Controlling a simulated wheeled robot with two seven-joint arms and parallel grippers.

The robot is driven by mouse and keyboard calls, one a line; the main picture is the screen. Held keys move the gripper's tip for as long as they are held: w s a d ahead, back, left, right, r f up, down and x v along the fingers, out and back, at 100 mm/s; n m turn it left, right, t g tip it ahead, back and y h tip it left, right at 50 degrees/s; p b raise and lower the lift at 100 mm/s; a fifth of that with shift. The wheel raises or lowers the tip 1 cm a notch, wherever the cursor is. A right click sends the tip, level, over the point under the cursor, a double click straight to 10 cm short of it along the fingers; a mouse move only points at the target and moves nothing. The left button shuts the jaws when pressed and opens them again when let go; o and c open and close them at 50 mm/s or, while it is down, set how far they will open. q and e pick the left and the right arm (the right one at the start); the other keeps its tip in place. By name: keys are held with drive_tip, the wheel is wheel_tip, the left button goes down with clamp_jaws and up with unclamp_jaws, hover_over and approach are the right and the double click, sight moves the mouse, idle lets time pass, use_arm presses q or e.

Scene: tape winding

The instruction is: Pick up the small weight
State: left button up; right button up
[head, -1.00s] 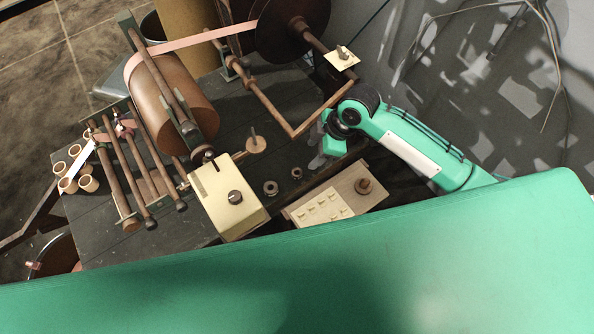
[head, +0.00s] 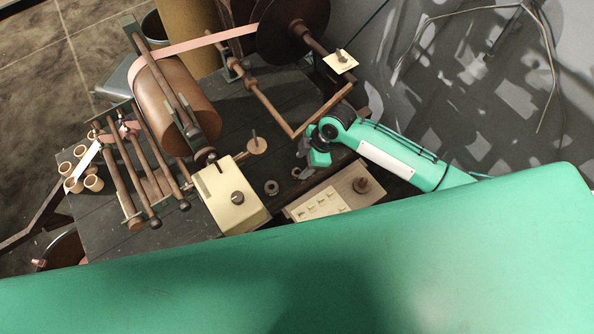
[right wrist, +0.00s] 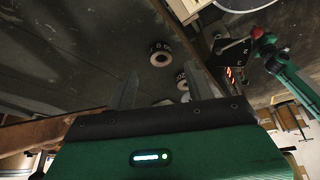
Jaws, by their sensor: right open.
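The small weight (head: 296,172), a metal ring, lies on the dark table beside my right gripper and is partly covered by it in the head view. A larger ring weight (head: 271,187) lies to its left. In the right wrist view the larger weight (right wrist: 160,54) lies beyond the fingertips, and a nearer ring that looks like the small weight (right wrist: 181,80) is beside the right finger. My right gripper (head: 304,172) is open and empty, close to the small weight; its two fingers also show in the right wrist view (right wrist: 159,88). My left gripper is not in view.
A cream scale box (head: 231,196) with a knob stands left of the weights. A control box (head: 325,203) with buttons lies in front of the gripper. The winding machine's copper roll (head: 180,105) and rods fill the back. Several small tape cores (head: 92,183) sit far left.

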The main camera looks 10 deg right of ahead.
sight(299, 170)
drive_tip(key=p+x, duration=0.1)
drive_tip(key=x, duration=0.2)
drive_tip(key=shift+s+f, duration=0.1)
drive_tip(key=shift+f, duration=0.05)
drive_tip(key=shift+a+f+p, duration=0.2)
drive_tip(key=shift+f+p, duration=0.15)
drive_tip(key=shift+f, duration=0.2)
drive_tip(key=shift+c, duration=0.4)
drive_tip(key=c, duration=1)
